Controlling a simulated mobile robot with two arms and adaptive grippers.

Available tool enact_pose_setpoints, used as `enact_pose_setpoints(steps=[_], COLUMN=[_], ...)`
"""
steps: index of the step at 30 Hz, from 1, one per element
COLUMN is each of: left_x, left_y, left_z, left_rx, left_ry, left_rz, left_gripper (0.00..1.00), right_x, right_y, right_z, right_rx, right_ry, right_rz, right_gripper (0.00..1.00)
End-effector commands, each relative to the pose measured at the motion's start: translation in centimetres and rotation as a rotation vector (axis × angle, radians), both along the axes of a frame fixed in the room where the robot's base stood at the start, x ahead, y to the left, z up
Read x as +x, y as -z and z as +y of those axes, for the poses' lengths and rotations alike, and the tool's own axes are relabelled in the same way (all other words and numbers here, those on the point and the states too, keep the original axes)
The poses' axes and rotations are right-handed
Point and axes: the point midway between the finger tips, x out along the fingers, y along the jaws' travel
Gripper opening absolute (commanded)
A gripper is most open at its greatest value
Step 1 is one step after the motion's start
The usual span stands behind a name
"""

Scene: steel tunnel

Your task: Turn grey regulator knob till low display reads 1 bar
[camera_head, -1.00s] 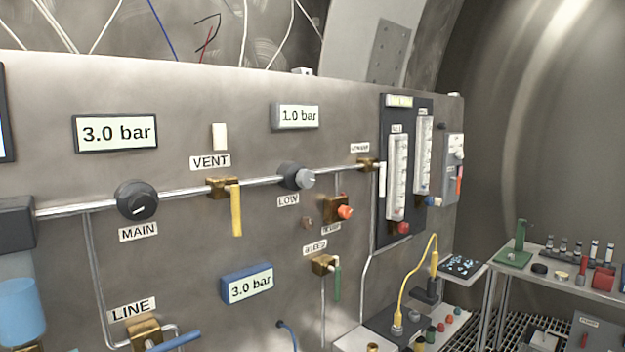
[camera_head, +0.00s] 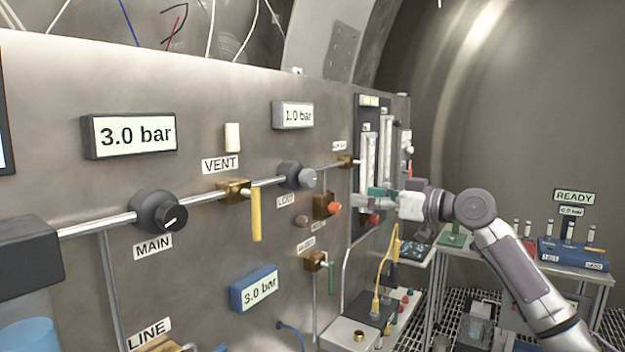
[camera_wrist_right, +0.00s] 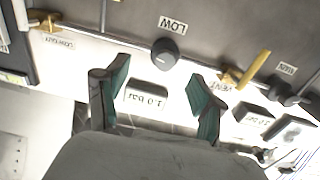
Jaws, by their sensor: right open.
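The grey LOW regulator knob (camera_head: 308,178) sits on the pipe across the panel, above its LOW label. The low display (camera_head: 293,115) above it reads 1.0 bar. My right gripper (camera_head: 368,196) is to the right of the knob, apart from it, in front of the flow tubes. In the right wrist view my right gripper (camera_wrist_right: 158,84) is open and empty, its green-padded fingers apart. The LOW knob (camera_wrist_right: 165,54) shows upside down beyond the fingers, and the low display (camera_wrist_right: 147,98) shows between them. My left gripper is not in view.
The MAIN knob (camera_head: 165,212), yellow vent lever (camera_head: 256,214) and an orange-red knob (camera_head: 334,209) stick out from the panel near the pipe. The MAIN display (camera_head: 130,134) and blue lower display (camera_head: 256,288) both read 3.0 bar. A bench with a blue rack (camera_head: 573,254) stands at the right.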

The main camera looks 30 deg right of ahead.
Motion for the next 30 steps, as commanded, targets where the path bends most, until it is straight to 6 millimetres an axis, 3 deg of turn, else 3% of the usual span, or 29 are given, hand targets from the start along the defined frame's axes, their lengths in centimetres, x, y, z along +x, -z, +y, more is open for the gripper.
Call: enact_pose_setpoints(steps=[3,8,21,30], left_x=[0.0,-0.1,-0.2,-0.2], left_y=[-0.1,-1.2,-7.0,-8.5], left_z=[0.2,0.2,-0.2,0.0], left_rx=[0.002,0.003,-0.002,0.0], left_ry=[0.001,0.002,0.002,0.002], left_rz=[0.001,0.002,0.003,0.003], left_gripper=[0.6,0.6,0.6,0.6], right_x=[-1.3,-0.5,7.6,10.9], right_y=[-2.5,-3.2,-3.4,-2.8], right_z=[1.2,1.8,5.1,6.4], right_rx=[-0.022,-0.021,-0.017,-0.019], right_ry=[-0.038,-0.046,-0.044,-0.042], right_rz=[-0.031,-0.036,-0.035,-0.034], right_gripper=[0.68,0.68,0.68,0.68])
